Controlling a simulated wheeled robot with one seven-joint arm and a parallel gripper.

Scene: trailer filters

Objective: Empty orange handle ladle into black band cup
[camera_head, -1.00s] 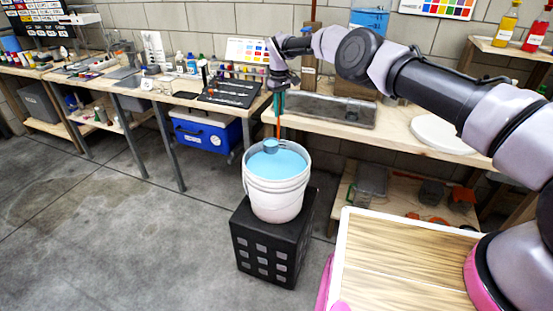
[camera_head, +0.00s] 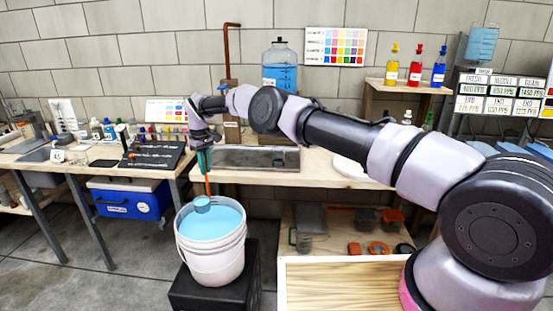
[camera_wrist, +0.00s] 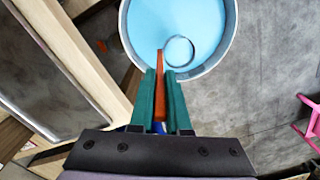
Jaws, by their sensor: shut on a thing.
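My gripper (camera_head: 205,160) is shut on the orange handle (camera_head: 207,183) of the ladle. It also shows in the wrist view (camera_wrist: 160,100), with its green fingers on either side of the handle. The ladle's cup (camera_head: 203,204) is at the surface of the light blue liquid inside a white bucket (camera_head: 212,262). In the wrist view the ladle's round rim (camera_wrist: 180,51) shows inside the bucket, filled with the same blue as around it. I cannot make out a cup with a black band in these frames.
The bucket stands on a black crate (camera_head: 240,285). Behind it runs a wooden bench with a grey tray (camera_head: 258,158). A blue cooler (camera_head: 128,198) sits under the left bench. A shelf at right holds yellow, red and blue bottles (camera_head: 416,72).

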